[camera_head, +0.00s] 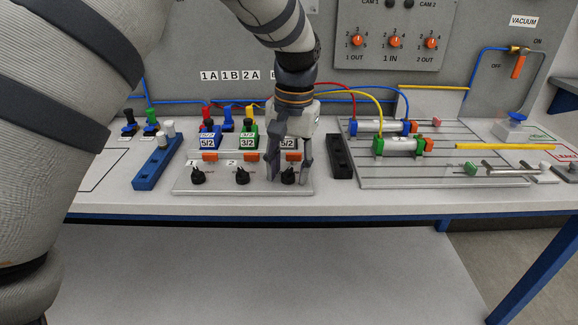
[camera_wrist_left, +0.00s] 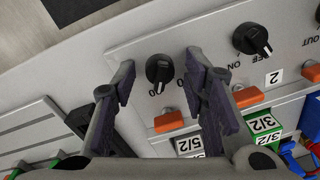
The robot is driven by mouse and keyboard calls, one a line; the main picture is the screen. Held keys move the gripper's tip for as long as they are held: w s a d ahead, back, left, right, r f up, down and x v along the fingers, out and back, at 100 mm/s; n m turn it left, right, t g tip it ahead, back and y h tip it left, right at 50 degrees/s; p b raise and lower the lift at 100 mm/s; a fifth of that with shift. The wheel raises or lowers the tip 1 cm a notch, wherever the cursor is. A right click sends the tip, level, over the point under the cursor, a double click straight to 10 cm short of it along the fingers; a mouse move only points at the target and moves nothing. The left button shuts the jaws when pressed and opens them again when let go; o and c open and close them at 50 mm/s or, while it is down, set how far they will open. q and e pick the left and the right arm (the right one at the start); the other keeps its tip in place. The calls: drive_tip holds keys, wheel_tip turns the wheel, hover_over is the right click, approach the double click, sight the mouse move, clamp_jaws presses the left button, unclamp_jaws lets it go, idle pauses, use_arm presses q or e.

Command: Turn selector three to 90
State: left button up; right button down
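Selector three is the rightmost of the row of black knobs on the grey panel (camera_head: 215,188); its knob (camera_head: 288,176) shows between the fingers of my left gripper (camera_head: 289,180). In the left wrist view the knob (camera_wrist_left: 158,70) lies between the spread fingertips of my left gripper (camera_wrist_left: 161,75), with a visible gap on each side. The left gripper is open and points down. The label beside the knob is partly hidden. My right gripper does not show.
Knob two (camera_head: 242,177) and knob one (camera_head: 198,176) stand to the left on the same panel. Orange blocks (camera_head: 250,156) and labelled valves with hoses sit behind them. A black block (camera_head: 340,157) and a cylinder board (camera_head: 440,170) are to the right.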

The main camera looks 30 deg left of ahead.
sight(292, 175)
use_arm(q)
drive_tip(key=shift+r, duration=0.1)
wheel_tip(292, 175, up, 12)
drive_tip(key=shift+d, duration=0.35)
drive_tip(key=shift+w, duration=0.1)
